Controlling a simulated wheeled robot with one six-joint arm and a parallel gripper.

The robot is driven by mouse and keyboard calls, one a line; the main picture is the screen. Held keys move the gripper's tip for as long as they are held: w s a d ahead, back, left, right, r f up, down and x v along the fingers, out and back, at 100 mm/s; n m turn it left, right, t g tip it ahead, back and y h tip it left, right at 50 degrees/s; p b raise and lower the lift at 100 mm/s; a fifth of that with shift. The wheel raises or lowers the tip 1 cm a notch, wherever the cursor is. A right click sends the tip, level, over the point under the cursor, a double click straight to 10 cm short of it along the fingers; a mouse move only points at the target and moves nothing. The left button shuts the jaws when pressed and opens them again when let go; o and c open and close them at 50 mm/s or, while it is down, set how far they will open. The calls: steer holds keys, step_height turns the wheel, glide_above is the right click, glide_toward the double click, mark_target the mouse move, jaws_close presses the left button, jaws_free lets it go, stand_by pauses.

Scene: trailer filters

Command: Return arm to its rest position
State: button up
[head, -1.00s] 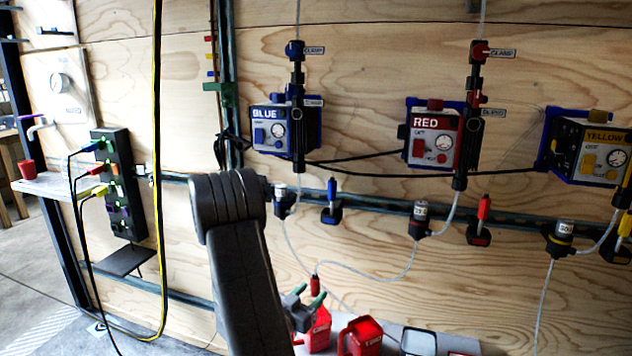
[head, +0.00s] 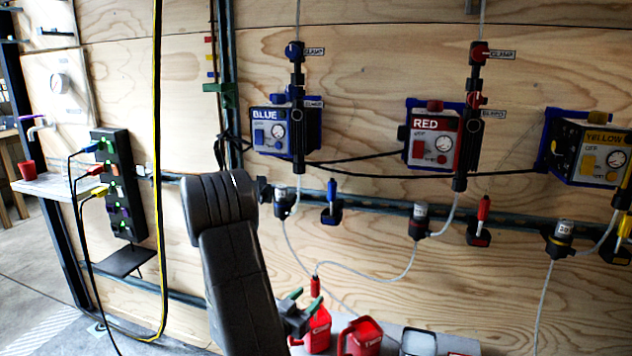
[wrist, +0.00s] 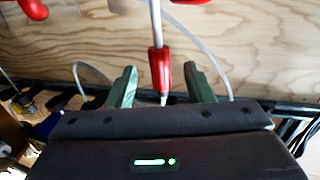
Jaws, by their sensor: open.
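My gripper (head: 297,297) is low at the centre of the head view, partly behind my dark arm. In the wrist view its two green fingers (wrist: 160,88) stand apart. A red connector (wrist: 162,72) on a pale tube shows between the fingers in the wrist view, and I cannot tell its distance from them. In the head view a red nozzle (head: 315,287) stands just right of the fingertips, above a red container (head: 318,330). My gripper appears empty.
Blue (head: 285,127), red (head: 437,138) and yellow (head: 590,150) pump units hang on the plywood wall. Several red containers and a grey one (head: 418,342) stand on a low shelf. A power strip (head: 126,185) and yellow cable (head: 157,190) are at left.

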steer(key=x, duration=0.7)
step_height(320, 180, up, 11)
steer(key=p, duration=0.9)
steer(key=shift+s, duration=0.25)
